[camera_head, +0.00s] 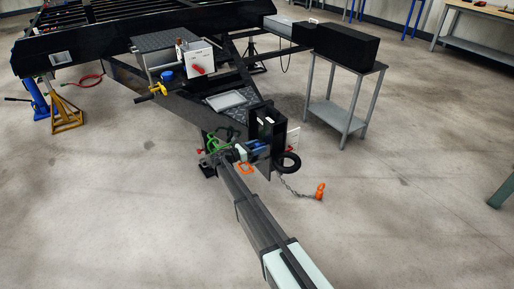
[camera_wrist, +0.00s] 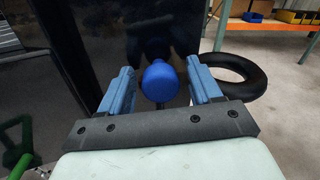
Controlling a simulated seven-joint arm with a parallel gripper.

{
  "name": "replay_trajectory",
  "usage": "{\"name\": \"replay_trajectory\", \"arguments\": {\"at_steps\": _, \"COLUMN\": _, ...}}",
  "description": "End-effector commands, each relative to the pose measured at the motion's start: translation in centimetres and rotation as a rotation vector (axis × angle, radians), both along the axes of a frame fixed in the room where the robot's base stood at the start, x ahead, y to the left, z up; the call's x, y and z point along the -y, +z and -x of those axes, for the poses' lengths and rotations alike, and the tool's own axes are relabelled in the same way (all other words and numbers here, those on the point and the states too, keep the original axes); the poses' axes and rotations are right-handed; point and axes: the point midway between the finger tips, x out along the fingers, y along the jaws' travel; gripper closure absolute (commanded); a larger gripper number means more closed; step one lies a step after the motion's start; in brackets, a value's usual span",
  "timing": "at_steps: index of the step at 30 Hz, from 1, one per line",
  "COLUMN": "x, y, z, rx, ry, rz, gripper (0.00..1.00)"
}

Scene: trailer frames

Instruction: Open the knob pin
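The knob pin shows in the wrist view as a round blue knob (camera_wrist: 158,84) standing out from a dark upright panel (camera_wrist: 110,40) on the trailer tongue. My gripper (camera_wrist: 161,76) is open, with one blue finger on each side of the knob. A gap shows on both sides of the knob, wider on the right. In the head view my gripper (camera_head: 257,148) is at the front of the trailer tongue, beside the black upright post. There the knob cannot be told apart from the blue fingers.
A black ring (camera_head: 289,162) is just right of the gripper. A chain with an orange hook (camera_head: 320,191) hangs to the floor. A green part (camera_head: 213,143) is left of the gripper. A grey stand with a black box (camera_head: 346,45) is at the back right.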

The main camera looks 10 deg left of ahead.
Motion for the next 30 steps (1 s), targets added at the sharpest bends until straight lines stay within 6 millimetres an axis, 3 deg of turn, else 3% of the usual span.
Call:
{"name": "replay_trajectory", "arguments": {"at_steps": 2, "x": -0.01, "y": 0.0, "z": 0.01, "rx": 0.0, "ry": 0.0, "rz": 0.0, "gripper": 0.45}}
{"name": "replay_trajectory", "arguments": {"at_steps": 19, "x": -0.02, "y": -0.01, "z": 0.02, "rx": 0.0, "ry": 0.0, "rz": 0.0, "gripper": 0.99}}
{"name": "replay_trajectory", "arguments": {"at_steps": 30, "x": -0.72, "y": 0.0, "z": 0.71, "rx": 0.001, "ry": 0.001, "rz": -0.001, "gripper": 1.0}}
